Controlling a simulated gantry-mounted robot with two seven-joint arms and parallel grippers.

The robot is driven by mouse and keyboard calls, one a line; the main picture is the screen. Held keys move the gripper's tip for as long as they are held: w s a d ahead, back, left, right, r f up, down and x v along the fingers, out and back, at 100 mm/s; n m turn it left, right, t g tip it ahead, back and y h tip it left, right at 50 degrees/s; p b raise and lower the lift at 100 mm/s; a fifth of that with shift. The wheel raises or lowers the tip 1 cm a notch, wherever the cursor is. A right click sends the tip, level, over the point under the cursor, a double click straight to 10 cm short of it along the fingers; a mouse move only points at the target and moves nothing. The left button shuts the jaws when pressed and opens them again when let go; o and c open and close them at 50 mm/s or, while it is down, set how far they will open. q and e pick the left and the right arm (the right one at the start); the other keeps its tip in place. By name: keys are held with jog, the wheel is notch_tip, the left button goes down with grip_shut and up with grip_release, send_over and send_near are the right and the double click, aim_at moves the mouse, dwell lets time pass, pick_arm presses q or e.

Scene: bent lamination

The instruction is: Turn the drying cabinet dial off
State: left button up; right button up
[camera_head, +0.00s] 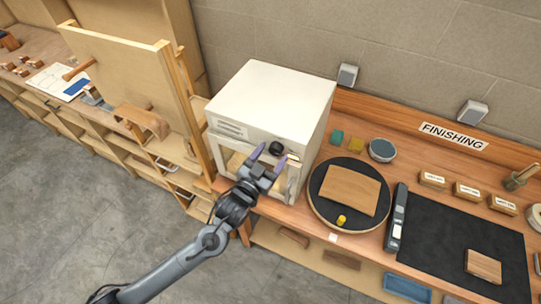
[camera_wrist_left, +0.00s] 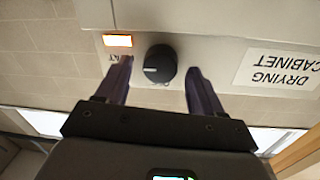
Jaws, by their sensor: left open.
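The drying cabinet (camera_head: 268,98) is a white box on the wooden bench, with its label (camera_wrist_left: 278,67) upside down in the left wrist view. Its black round dial (camera_head: 276,148) sits on the front face; in the left wrist view the dial (camera_wrist_left: 160,64) has a pale pointer mark, and a lit orange-white lamp (camera_wrist_left: 117,40) is beside it. My left gripper (camera_head: 268,155) is open in front of the cabinet. In the left wrist view its two fingers (camera_wrist_left: 156,88) stand on either side of the dial, with gaps to both sides. My right gripper is not in view.
A dark mat (camera_head: 450,240) lies farther right. A wooden rack with a tall board (camera_head: 130,85) stands left of the cabinet. Open floor lies in front.

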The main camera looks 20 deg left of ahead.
pick_arm(q)
jog(key=c, duration=1.1)
jog(key=shift+o, duration=0.2)
jog(key=shift+n, duration=0.5)
jog(key=n+p, duration=0.1)
jog(key=n, duration=0.2)
jog(key=shift+n, duration=0.4)
jog(key=n, duration=0.4)
jog(key=shift+n+t+y+p, duration=0.3)
jog(key=shift+n+p, duration=0.1)
jog(key=n+p, duration=0.1)
jog(key=n, duration=0.5)
jog(key=shift+f+y, duration=0.15)
jog(key=shift+y, duration=0.15)
jog(key=shift+n+p, duration=0.35)
jog(key=shift+n, duration=1.15)
jog(key=shift+f+n, duration=0.1)
jog(key=shift+n, duration=0.2)
